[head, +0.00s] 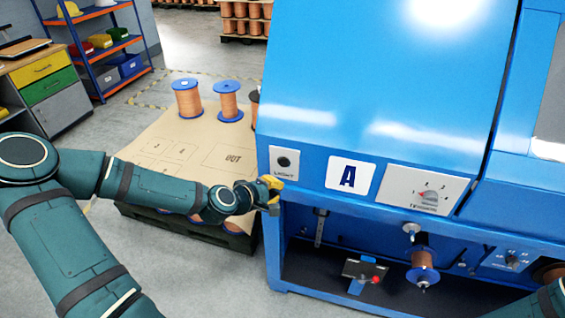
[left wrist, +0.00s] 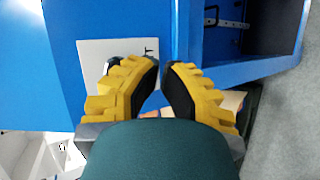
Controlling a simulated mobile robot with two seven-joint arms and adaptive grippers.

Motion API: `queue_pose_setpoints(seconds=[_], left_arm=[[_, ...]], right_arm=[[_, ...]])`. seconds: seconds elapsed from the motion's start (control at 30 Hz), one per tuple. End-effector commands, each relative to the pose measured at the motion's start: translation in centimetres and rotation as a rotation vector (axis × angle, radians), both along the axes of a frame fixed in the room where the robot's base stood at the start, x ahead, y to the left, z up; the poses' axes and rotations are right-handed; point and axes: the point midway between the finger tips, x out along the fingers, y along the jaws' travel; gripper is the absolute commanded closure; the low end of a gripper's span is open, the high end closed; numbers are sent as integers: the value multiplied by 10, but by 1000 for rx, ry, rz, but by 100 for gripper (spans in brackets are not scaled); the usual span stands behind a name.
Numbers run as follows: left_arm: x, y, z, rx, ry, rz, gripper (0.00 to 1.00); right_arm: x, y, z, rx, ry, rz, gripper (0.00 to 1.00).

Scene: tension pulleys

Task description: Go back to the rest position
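My left arm reaches in from the left of the head view. My left gripper (head: 270,187) is at the lower left corner of the blue machine's front (head: 385,90), by the light panel (head: 284,163). In the left wrist view the yellow fingers of the left gripper (left wrist: 161,66) converge with their tips close together and nothing held between them. A white panel with a dark round button (left wrist: 112,64) shows beyond the fingertips; whether they touch the machine is unclear. A piece of my right arm shows at the head view's lower right corner, with its gripper out of frame.
Copper spools (head: 187,98) with blue flanges stand on a cardboard-topped pallet (head: 160,140) left of the machine. Another spool (head: 422,264) sits in the machine's lower bay near a red knob (head: 376,280). Cabinet (head: 42,85) and shelf (head: 105,45) stand far left. Grey floor lies between.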

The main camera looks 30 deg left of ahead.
Motion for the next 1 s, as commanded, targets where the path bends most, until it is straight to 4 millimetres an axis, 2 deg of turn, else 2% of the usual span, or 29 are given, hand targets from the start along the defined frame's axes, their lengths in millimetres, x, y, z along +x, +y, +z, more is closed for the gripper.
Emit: queue_pose_setpoints(seconds=[0.43, 0.53, 0.67, 0.77, 1.0], left_arm=[[0, 0, 0, 0, 0, 0, 100], [0, -11, -7, 3, 14, -30, 100], [-2, -47, -27, 22, 61, -131, 100], [-10, -83, -50, 53, 113, -238, 100], [-43, -154, -100, 163, 233, -504, 100]], right_arm=[[-2, 0, 0, 1, 4, 0, 100], [-3, 0, 0, 1, 9, -1, 100], [-3, 0, 0, 1, 8, -1, 100], [-3, 0, 0, 1, 8, -1, 100], [-3, 0, 0, 1, 8, 0, 100]])
